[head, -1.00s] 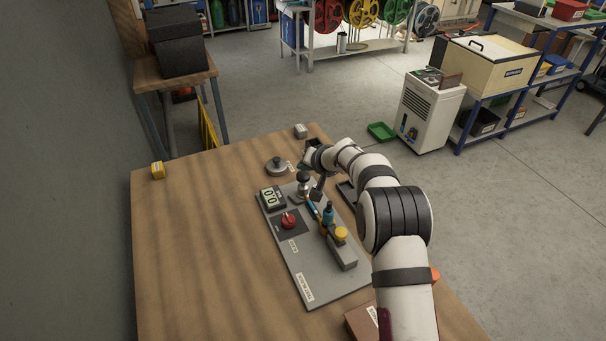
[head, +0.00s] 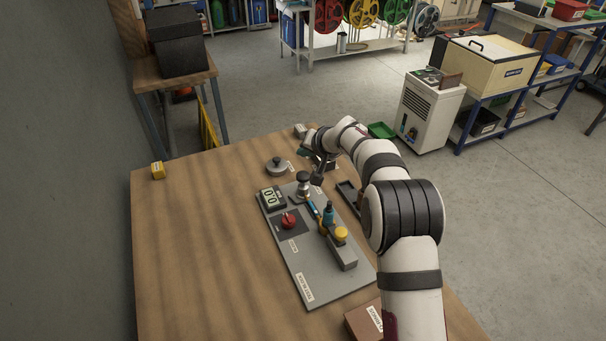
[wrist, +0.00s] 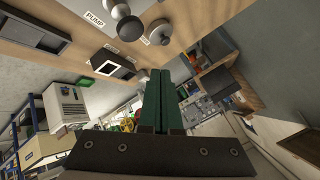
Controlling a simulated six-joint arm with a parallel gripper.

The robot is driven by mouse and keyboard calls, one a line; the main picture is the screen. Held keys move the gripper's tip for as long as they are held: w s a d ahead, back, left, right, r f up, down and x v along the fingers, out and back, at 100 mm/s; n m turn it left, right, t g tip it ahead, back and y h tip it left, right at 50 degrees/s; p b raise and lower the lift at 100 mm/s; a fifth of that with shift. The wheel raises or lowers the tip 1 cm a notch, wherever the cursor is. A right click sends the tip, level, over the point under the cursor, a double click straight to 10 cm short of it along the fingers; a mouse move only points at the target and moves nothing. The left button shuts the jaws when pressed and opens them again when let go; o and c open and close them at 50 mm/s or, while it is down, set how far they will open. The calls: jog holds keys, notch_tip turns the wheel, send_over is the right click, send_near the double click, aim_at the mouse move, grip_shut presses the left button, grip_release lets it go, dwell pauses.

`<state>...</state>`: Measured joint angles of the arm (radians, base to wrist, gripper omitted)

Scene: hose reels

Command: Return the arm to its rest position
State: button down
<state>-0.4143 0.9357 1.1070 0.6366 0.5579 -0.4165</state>
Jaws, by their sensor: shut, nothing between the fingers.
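My gripper (head: 317,180) hangs over the table near the far end of the grey panel, just right of a round black-topped knob piece (head: 303,183). In the wrist view its two green fingers (wrist: 160,100) lie side by side, shut with nothing between them. My arm reaches in from the lower right, bent along the table's right side.
The wooden table (head: 190,250) is bare on its left. A yellow block (head: 158,170), a grey round weight (head: 277,166) and a small grey block (head: 300,130) stand near its far edge. A dark tray (head: 349,197) and a brown box (head: 362,320) lie beside my arm.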

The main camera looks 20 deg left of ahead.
dwell(0.4)
jog(key=s+d+r+m+g+h, duration=0.1)
jog(key=s+d+r, duration=0.4)
jog(key=s+d, duration=0.35)
jog(key=s+d+r+m+g+h, duration=0.1)
jog(key=s+d+r+g, duration=0.1)
jog(key=s+d+r, duration=0.5)
jog(key=s+d+f+m+g+h, duration=0.1)
jog(key=s+d, duration=0.4)
jog(key=s, duration=0.5)
jog(key=s+d+f+m+g+h, duration=0.1)
jog(key=s+d+f+m, duration=0.1)
jog(key=s, duration=0.7)
jog(key=s+d+f+m+g+h, duration=0.1)
jog(key=s+d+f, duration=0.1)
jog(key=s+d, duration=0.5)
jog(key=s, duration=0.3)
jog(key=shift+s+d+f+m, duration=0.3)
jog(key=shift+s+f+m, duration=0.05)
jog(key=shift+f+m, duration=0.05)
